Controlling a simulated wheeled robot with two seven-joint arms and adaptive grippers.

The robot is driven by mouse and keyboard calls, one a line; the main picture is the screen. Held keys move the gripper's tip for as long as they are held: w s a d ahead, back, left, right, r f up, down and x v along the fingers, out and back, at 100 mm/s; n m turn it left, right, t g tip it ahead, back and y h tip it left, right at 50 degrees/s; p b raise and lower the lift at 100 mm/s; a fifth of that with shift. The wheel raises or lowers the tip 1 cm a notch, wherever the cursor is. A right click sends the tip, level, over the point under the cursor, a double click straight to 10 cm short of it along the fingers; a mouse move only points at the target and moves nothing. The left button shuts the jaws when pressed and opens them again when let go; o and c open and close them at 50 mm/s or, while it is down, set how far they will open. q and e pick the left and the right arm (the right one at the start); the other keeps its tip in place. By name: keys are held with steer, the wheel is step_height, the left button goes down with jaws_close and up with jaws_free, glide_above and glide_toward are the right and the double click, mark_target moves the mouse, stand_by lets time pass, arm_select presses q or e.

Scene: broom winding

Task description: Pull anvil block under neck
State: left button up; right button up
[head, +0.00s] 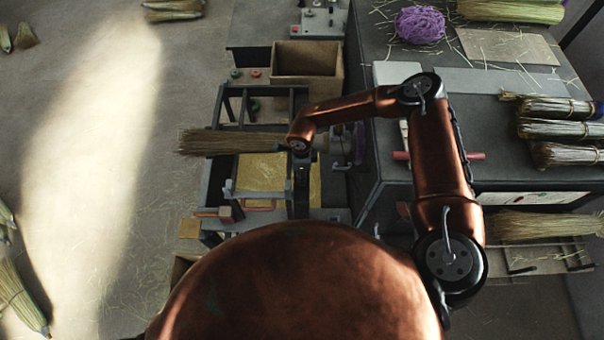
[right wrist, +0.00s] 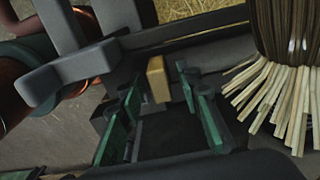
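A small tan block (right wrist: 157,78), which looks like the anvil block, sits between the far ends of my right gripper's (right wrist: 155,105) two green-padded fingers in the right wrist view. The fingers are apart, with a gap on at least one side of the block. I cannot tell whether either finger touches it. In the head view my right arm reaches over the machine frame and hides most of the gripper and the block. A broom bundle (head: 232,142) lies level across the frame. Its cut stalk ends (right wrist: 280,95) show right of the fingers. My left gripper is out of view.
The dark frame (head: 220,100) surrounds the work area, with a yellow panel (head: 260,172) inside. An open wooden box (head: 307,65) stands behind it. The workbench (head: 390,180) at right carries purple twine (head: 419,24) and several brooms (head: 560,130).

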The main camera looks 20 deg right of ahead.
steer(key=shift+s, duration=0.1)
steer(key=shift+w, duration=0.2)
steer(key=shift+c, duration=1.4)
steer(key=shift+s, duration=0.15)
steer(key=c, duration=0.3)
jaws_close()
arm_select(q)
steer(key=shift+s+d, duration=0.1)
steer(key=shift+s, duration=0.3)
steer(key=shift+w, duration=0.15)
